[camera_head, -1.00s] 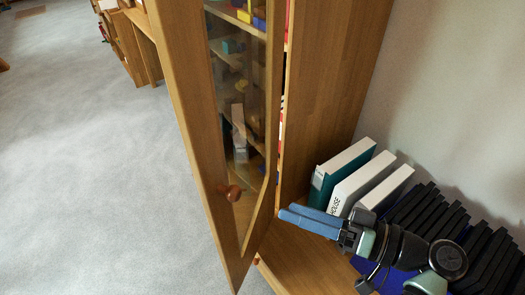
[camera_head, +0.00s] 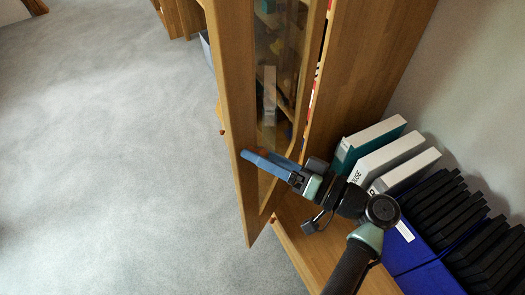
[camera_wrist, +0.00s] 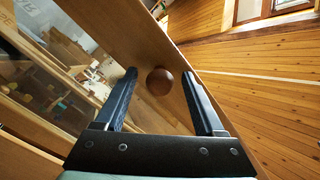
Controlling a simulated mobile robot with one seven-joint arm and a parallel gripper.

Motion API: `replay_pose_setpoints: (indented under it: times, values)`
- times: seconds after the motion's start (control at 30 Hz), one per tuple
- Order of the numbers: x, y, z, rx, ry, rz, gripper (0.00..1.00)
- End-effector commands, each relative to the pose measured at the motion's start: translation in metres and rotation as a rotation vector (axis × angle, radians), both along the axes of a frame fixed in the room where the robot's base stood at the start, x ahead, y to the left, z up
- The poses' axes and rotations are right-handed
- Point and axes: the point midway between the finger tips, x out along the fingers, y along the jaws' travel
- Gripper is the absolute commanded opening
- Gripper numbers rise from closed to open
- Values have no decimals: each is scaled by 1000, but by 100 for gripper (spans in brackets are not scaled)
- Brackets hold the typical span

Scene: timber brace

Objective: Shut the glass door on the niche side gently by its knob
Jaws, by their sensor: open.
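The glass door (camera_head: 236,125) is a wooden frame around a clear pane and stands ajar from the cabinet. Its round brown knob (camera_wrist: 160,81) shows in the wrist view, between my two blue fingers. My gripper (camera_head: 250,157) is open and reaches across the door's frame at knob height in the head view, where the fingers largely hide the knob. In the wrist view my gripper (camera_wrist: 159,74) has one finger on each side of the knob with gaps. Whether the fingertips reach past the knob's depth I cannot tell.
A wooden shelf (camera_head: 310,255) lies beneath my arm, with white and teal binders (camera_head: 368,148) and a blue crate (camera_head: 420,262) of black items at its right. Shelves with small objects show behind the glass. Grey carpet (camera_head: 110,160) at the left is clear.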

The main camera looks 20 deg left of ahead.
Motion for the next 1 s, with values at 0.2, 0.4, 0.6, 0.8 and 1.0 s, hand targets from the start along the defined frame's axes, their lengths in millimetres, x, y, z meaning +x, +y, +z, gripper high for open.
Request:
replay_pose_setpoints:
  times: [0.2, 0.4, 0.6, 0.8, 1.0]
  values:
    - [0, 2, 0, 0, 0, 0, 71]
    - [0, 2, 0, 0, 0, 0, 50]
    - [0, 2, 0, 0, 0, 0, 14]
    - [0, 2, 0, -1, 0, -1, 0]
    - [1, 2, 0, 0, 0, -1, 0]
